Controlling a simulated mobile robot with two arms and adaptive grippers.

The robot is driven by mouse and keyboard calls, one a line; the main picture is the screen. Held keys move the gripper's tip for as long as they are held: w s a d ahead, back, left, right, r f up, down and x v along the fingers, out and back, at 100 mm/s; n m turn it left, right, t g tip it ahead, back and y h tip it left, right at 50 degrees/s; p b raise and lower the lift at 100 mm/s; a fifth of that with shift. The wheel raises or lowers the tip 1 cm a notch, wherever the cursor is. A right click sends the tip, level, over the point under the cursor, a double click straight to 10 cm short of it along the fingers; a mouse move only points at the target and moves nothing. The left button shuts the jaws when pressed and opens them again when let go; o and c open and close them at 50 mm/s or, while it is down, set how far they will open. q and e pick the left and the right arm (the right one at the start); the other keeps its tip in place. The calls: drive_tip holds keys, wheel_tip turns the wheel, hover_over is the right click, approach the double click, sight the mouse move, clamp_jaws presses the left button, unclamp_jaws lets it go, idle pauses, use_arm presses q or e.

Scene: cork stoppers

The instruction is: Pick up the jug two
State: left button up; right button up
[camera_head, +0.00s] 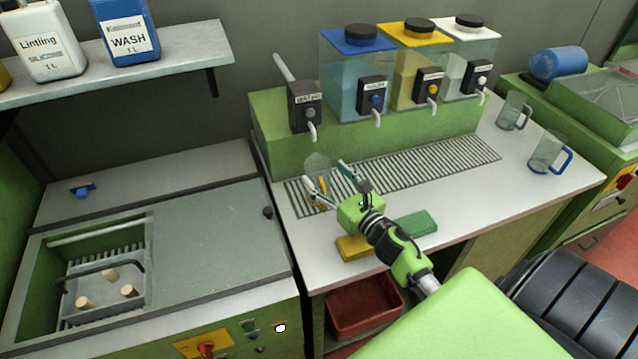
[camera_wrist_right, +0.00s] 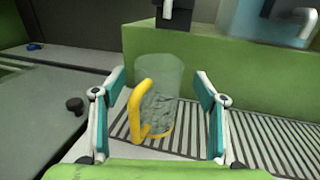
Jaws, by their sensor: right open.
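A clear jug with a yellow handle (camera_head: 317,164) stands on the slotted drain grate, under the leftmost tap. In the right wrist view the jug (camera_wrist_right: 163,75) is upright, its yellow handle (camera_wrist_right: 135,108) facing me. My right gripper (camera_head: 329,180) is open, with one finger on each side of the jug's near side in the picture; I cannot tell whether they touch it. A jug with a grey handle (camera_head: 514,111) and a jug with a blue handle (camera_head: 548,152) stand at the right of the counter. I see no number on any jug. My left gripper is not in view.
Dispensers with blue (camera_head: 357,80), yellow (camera_head: 415,75) and white (camera_head: 468,70) tops stand behind the grate (camera_head: 420,167). A yellow sponge (camera_head: 354,247) and a green pad (camera_head: 417,223) lie near the front edge. A sink basket with corks (camera_head: 105,310) is at left.

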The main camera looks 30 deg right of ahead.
drive_tip(key=shift+w+a, duration=0.1)
drive_tip(key=shift+w, duration=1.15)
drive_tip(key=shift+w+f+p, duration=0.1)
drive_tip(key=shift+w+p, duration=0.2)
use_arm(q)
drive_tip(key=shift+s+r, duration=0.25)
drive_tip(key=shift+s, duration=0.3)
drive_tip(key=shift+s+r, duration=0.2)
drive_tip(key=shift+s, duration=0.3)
use_arm(e)
drive_tip(key=c, duration=1.7)
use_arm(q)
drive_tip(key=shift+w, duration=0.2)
